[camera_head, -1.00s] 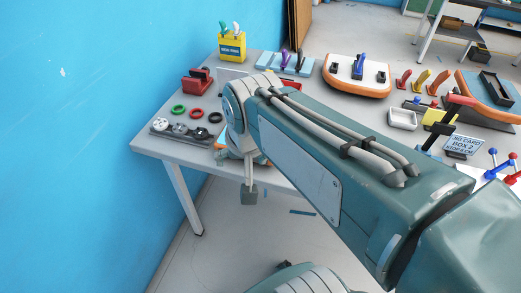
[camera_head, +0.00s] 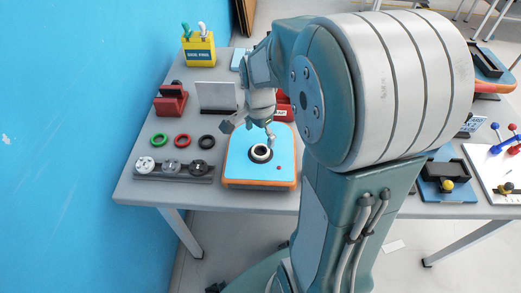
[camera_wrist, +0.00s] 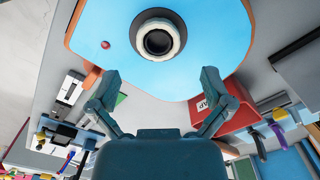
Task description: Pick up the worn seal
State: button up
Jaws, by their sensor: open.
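A pale, whitish ring (camera_head: 261,153), which looks like the worn seal, sits around the dark valve opening of a small blue board (camera_head: 238,168) with an orange rim. In the wrist view the same ring (camera_wrist: 144,24) shows near the top, around a black hole on the blue board (camera_wrist: 210,50). My gripper (camera_head: 248,134) is just behind and above the ring in the head view. In the wrist view my gripper (camera_wrist: 160,80) is open, its fingers spread wide and empty, apart from the ring.
Green (camera_head: 160,140), red (camera_head: 183,140) and black (camera_head: 207,142) rings lie left of the board, behind a grey rack (camera_head: 173,179) of round fittings. A red stand (camera_head: 171,101), an upright metal plate (camera_head: 217,97) and a yellow box (camera_head: 199,52) stand farther back. A red box (camera_wrist: 232,105) is close to one finger.

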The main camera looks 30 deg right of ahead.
aim_at(260, 153)
notch_tip(260, 153, down, 6)
jog(key=shift+s+r, duration=0.1)
jog(key=shift+r, duration=0.15)
jog(key=c, duration=0.8)
